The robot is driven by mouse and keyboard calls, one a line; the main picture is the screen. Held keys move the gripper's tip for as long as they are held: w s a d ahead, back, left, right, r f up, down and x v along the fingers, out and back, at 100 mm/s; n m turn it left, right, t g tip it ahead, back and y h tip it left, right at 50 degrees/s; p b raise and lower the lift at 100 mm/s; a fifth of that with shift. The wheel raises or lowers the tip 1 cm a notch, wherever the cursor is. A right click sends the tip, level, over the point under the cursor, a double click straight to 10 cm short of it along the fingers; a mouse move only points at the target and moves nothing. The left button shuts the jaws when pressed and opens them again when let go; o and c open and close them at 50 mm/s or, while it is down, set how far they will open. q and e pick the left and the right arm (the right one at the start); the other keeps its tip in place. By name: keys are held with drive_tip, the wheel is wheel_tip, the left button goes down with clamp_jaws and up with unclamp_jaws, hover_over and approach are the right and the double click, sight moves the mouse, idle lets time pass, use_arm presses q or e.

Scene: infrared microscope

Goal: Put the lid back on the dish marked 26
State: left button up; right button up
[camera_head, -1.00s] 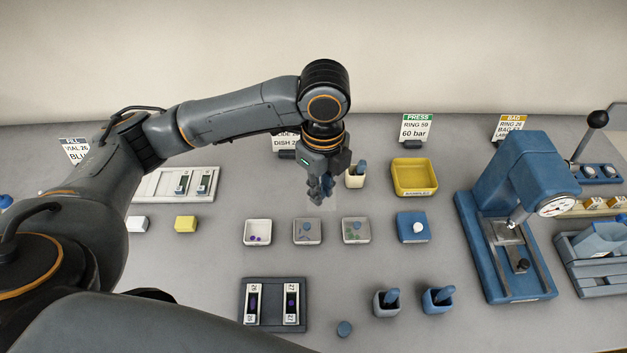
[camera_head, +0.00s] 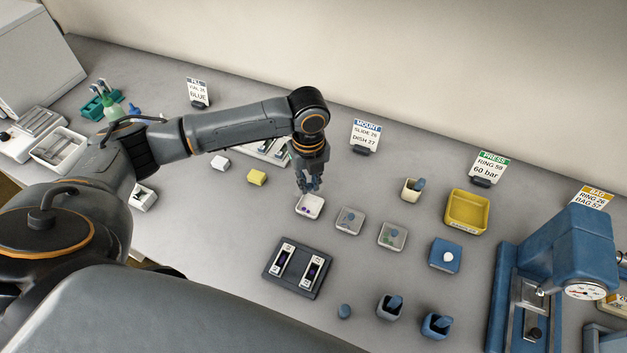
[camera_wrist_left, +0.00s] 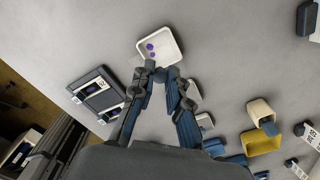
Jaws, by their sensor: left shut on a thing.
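My left gripper (camera_head: 308,187) points down just above the leftmost of three small square dishes. The middle dish (camera_head: 350,221) and the right dish (camera_head: 392,237), with greenish spots, look greyer, as if covered. I cannot read numbers on the dishes. My right gripper is out of view.
A dark holder with two slides (camera_head: 271,267) lies in front of the dishes. A blue block (camera_head: 444,258), a yellow tray (camera_head: 467,212), a beige cup (camera_head: 409,193) and a blue press (camera_head: 581,248) stand to the right.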

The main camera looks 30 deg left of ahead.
use_arm(q)
drive_tip(key=shift+f+b, duration=0.35)
drive_tip(key=shift+f, duration=0.15)
drive_tip(key=shift+f+b, duration=0.3)
drive_tip(key=shift+b, duration=0.05)
wheel_tip(320, 180, down, 2)
drive_tip(key=b, duration=0.2)
drive_tip(key=shift+d+b, duration=0.1)
drive_tip(key=shift+b, duration=0.2)
drive_tip(key=shift+f, duration=0.25)
drive_tip(key=shift+f+b, duration=0.3)
drive_tip(key=shift+f, duration=0.5)
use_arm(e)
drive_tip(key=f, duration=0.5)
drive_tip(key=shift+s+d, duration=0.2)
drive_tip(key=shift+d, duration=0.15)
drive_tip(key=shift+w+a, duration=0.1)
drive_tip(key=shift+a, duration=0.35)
use_arm(q)
drive_tip(key=shift+p, duration=0.35)
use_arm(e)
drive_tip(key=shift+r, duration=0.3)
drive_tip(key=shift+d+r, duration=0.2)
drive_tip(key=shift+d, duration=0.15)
